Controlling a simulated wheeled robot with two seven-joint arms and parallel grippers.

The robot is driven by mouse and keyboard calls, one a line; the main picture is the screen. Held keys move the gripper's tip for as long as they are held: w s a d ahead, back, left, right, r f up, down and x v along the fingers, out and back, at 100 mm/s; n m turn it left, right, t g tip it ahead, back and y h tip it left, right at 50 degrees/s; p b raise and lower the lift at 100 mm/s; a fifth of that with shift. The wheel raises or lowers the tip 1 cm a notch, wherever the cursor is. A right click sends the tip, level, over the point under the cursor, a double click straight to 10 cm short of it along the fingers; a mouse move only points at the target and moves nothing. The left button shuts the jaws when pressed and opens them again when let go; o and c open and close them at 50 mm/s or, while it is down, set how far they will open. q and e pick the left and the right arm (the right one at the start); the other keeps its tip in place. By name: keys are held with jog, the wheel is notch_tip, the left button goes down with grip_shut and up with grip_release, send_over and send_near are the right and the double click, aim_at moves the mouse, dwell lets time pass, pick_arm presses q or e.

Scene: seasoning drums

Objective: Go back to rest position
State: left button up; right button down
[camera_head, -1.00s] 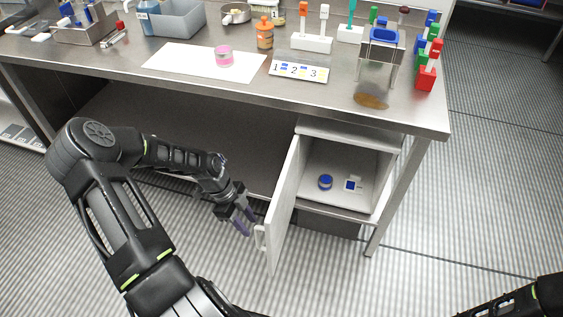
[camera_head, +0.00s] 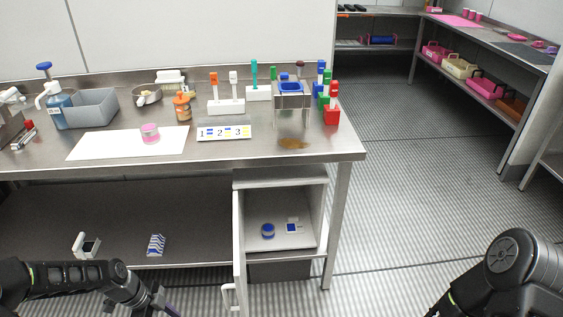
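My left arm reaches in at the lower left, and its gripper (camera_head: 166,308) is at the bottom edge, mostly cut off, left of the cabinet door. Its finger opening cannot be made out. My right arm shows at the lower right; its gripper is out of the picture. The cabinet (camera_head: 281,177) under the table has its door (camera_head: 239,250) swung open, with a white handle (camera_head: 228,297). Inside it are a blue round container (camera_head: 268,230) and a small white and blue item (camera_head: 293,225). My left gripper appears apart from the handle.
The steel table (camera_head: 330,148) carries a white sheet with a pink jar (camera_head: 150,133), a numbered plate (camera_head: 224,132), a grey bin (camera_head: 92,108), bottles and coloured racks. A brown spill (camera_head: 293,143) lies near its right end. Open floor (camera_head: 400,190) lies to the right.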

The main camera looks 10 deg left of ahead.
pick_arm(q)
jog(key=d+f+n+t+p, duration=0.2)
jog(key=d+f+n, duration=0.1)
jog(key=d+n, duration=1.6)
jog(key=s+d+r+m+g+p, duration=0.1)
jog(key=s+d+g, duration=0.1)
jog(key=s+d, duration=0.8)
jog(key=shift+s+d+r+m, duration=0.3)
jog(key=shift+s+d+r, duration=0.1)
jog(key=shift+d, duration=0.15)
